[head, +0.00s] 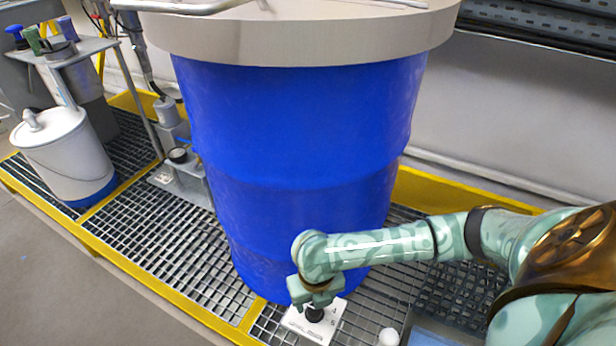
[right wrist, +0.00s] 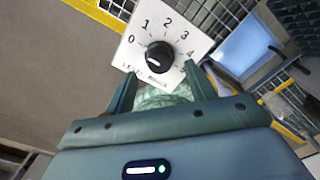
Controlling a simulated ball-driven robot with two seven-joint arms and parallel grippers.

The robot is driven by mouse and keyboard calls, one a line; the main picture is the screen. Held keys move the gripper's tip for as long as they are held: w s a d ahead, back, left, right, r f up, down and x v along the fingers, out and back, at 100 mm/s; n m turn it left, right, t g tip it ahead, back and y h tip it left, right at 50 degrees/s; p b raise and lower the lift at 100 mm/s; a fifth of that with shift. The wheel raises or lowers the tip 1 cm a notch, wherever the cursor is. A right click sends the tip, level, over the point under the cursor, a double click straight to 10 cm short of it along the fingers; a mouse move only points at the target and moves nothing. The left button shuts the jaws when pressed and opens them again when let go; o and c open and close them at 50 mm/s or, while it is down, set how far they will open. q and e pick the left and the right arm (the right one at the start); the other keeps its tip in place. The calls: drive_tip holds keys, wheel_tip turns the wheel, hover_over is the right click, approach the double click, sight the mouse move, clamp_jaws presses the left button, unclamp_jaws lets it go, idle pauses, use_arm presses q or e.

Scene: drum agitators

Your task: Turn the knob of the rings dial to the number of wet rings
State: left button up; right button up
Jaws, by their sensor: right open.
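The rings dial is a white plate (head: 296,324) on the grating in front of the blue drum (head: 300,130). Its black knob (head: 314,314) also shows in the right wrist view (right wrist: 160,57), with a short white mark on its left part. My right gripper (head: 316,298) is over the dial. In the right wrist view its open fingers (right wrist: 160,76) stand just short of the knob, one to each side. No wet rings can be made out. My left gripper is out of view.
A grey lid (head: 300,40) tops the drum. A white canister (head: 65,155) with a blue base stands at the left, beside a small stand of coloured bottles. A small white knob-like thing (head: 389,337) is right of the dial. Yellow edging (head: 150,290) borders the grating.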

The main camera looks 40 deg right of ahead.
sight(314, 312)
wheel_tip(314, 312, down, 4)
drive_tip(key=shift+b, duration=0.9)
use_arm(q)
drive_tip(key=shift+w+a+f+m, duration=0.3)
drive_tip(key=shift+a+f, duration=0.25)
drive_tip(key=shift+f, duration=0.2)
use_arm(e)
drive_tip(key=c, duration=1)
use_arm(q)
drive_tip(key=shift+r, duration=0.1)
use_arm(e)
drive_tip(key=shift+o, duration=0.2)
drive_tip(key=shift+r, duration=0.1)
